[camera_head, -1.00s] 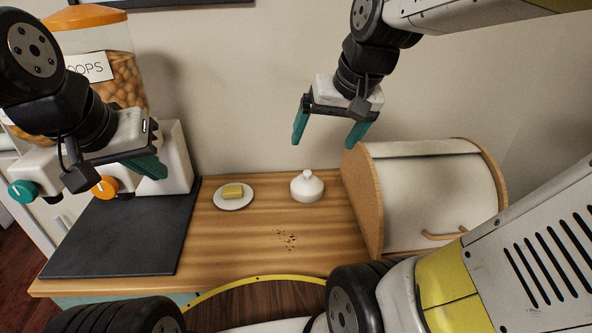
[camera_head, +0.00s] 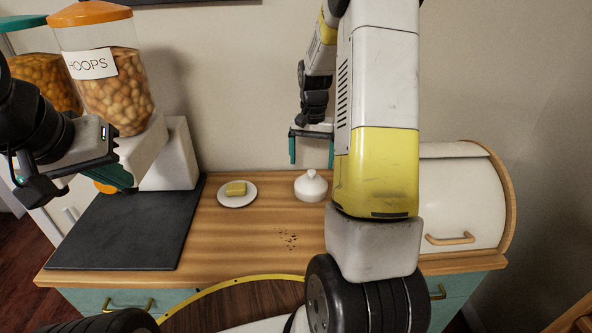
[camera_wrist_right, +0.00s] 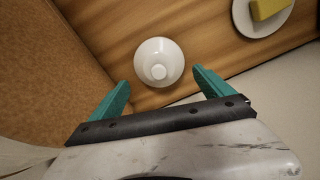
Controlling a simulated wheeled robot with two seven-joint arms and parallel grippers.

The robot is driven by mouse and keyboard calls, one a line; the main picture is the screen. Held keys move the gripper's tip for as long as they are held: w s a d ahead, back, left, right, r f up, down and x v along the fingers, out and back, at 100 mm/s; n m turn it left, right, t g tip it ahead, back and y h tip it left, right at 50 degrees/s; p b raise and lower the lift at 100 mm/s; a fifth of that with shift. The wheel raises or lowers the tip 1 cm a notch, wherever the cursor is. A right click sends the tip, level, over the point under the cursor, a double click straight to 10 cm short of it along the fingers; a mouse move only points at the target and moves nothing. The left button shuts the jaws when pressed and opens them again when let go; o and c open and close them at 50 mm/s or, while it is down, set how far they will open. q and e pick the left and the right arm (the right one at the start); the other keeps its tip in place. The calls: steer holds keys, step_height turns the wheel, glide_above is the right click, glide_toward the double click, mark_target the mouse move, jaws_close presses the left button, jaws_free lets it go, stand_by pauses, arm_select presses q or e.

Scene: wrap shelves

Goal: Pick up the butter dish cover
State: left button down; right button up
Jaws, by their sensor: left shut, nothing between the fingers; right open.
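The butter dish cover (camera_head: 310,187) is a white dome with a round knob, standing on the wooden counter to the right of the butter plate. My right gripper (camera_head: 311,165) is open and points down above it, with green fingers apart. In the right wrist view the cover (camera_wrist_right: 159,62) lies just ahead of the gap between the fingertips of the gripper (camera_wrist_right: 160,84), not touching them. The butter (camera_head: 236,188) lies uncovered on a small white plate (camera_head: 238,203). My left gripper (camera_head: 124,178) is shut and empty over the left side, near the cereal dispensers.
A white bread bin (camera_head: 455,200) with a wooden handle stands right of the cover, partly hidden by my right arm. A dark slab (camera_head: 130,235) and cereal dispensers (camera_head: 115,85) are at the left. Crumbs (camera_head: 288,239) lie on the counter (camera_head: 230,250).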

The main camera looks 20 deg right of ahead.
mark_target(312, 171)
step_height(312, 171, down, 5)
steer(key=shift+s+d+f, duration=0.1)
steer(key=shift+f, duration=0.05)
steer(key=c, duration=1.6)
